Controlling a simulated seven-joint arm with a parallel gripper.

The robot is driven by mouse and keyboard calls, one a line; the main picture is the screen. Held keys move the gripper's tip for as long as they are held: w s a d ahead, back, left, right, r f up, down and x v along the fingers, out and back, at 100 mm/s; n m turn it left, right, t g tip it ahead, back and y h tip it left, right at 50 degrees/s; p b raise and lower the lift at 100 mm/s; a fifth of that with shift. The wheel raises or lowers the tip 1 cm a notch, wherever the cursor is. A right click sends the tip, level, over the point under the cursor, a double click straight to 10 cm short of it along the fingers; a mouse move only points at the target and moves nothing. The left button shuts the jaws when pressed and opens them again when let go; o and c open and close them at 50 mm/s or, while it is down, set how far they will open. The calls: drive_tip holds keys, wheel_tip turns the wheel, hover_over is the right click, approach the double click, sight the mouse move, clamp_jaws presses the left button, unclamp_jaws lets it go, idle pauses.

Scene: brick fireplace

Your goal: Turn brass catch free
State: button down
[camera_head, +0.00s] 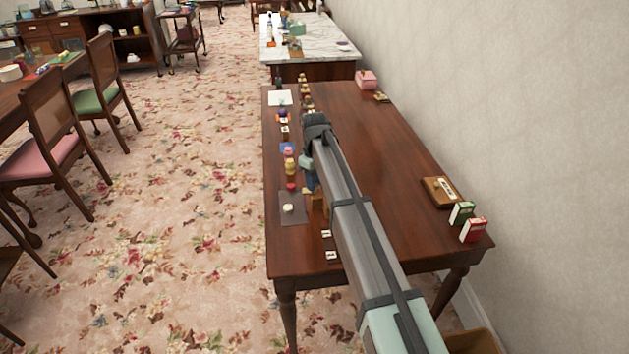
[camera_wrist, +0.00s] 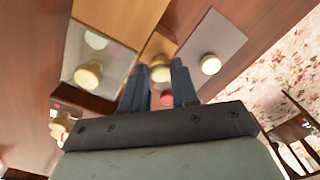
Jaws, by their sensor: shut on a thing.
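In the wrist view, the two blue fingers of my gripper (camera_wrist: 159,84) stand on either side of a rounded, pale brass-coloured knob (camera_wrist: 160,72), which looks like the brass catch. They are closed on it. It sits by a light wooden part (camera_wrist: 158,47). Beside it is a clear-topped wooden case (camera_wrist: 124,63) with a pale round knob (camera_wrist: 88,75). In the head view my gripper (camera_head: 311,181) points down at the table's left side, next to a small wooden piece (camera_head: 319,203). My arm hides much of the case there, and the catch cannot be made out.
A grey mat (camera_head: 291,220) with a white round piece (camera_head: 287,208) lies close by at the table's left edge. Several small coloured items line that edge. A wooden box (camera_head: 438,191) and two card packs (camera_head: 462,212) sit at the right. The table's middle (camera_head: 370,130) is clear.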

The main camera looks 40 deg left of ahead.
drive_tip(key=shift+n, duration=0.4)
drive_tip(key=c, duration=0.9)
unclamp_jaws()
drive_tip(key=shift+o, duration=0.2)
drive_tip(key=shift+r, duration=0.1)
wheel_tip(320, 180, up, 14)
drive_tip(key=shift+f, duration=0.2)
